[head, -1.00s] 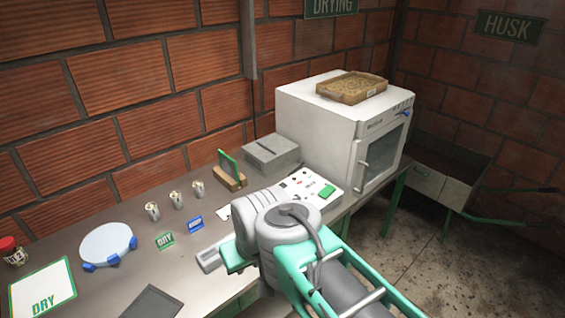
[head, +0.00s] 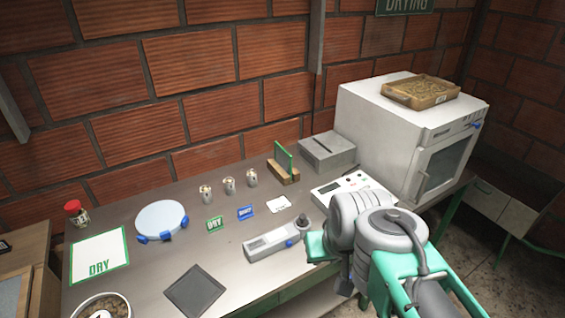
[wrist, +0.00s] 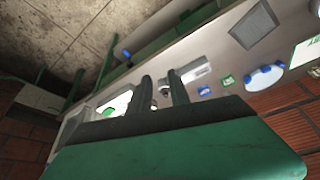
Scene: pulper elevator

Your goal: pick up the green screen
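The green screen (head: 283,156) is a thin upright panel with a bright green edge. It stands in a slotted wooden block (head: 284,173) near the back of the bench, left of a grey slotted box. My gripper (wrist: 162,84) shows two dark fingers with a gap between them in the wrist view, open with nothing held. In the head view my arm's wrist hangs over the bench's front right, to the right of and nearer than the screen; the fingertips are mostly hidden there. I cannot make out the screen in the wrist view.
A grey slotted box (head: 328,153) and a white oven (head: 385,130) stand right of the screen. Metal cylinders (head: 230,186), a blue-clipped round sieve (head: 161,219), small signs and a handheld meter (head: 272,243) occupy the bench. A dark tray (head: 195,290) lies in front.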

